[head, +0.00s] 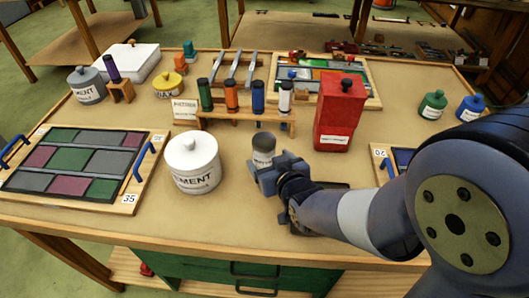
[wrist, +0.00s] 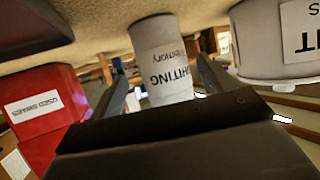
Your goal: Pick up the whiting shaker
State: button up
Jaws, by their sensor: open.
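The whiting shaker is a small grey-white cylinder with a label. It stands upright on the table in the head view (head: 264,146), just beyond my gripper (head: 275,172). In the wrist view the shaker (wrist: 161,62) appears upside down, its label partly reading "WHITING". It sits between the two open fingers of my gripper (wrist: 160,90), with a gap visible on the left side. The lower part of the shaker is hidden behind the gripper in the head view.
A white cement jar (head: 193,168) stands close left of the shaker. A red box (head: 337,115) stands to the right. A wooden rack (head: 240,116) with several coloured-band tools stands behind. A leaded panel tray (head: 130,196) lies at the left. A dark flat thing lies under my gripper.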

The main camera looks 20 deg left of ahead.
aim_at(264, 156)
jog(key=shift+x, duration=1.75)
jog(key=shift+s+a+r, duration=0.1)
jog(key=shift+a, duration=0.05)
jog(key=shift+c, duration=0.5)
jog(key=c, duration=1.1)
jog(key=shift+r, duration=0.1)
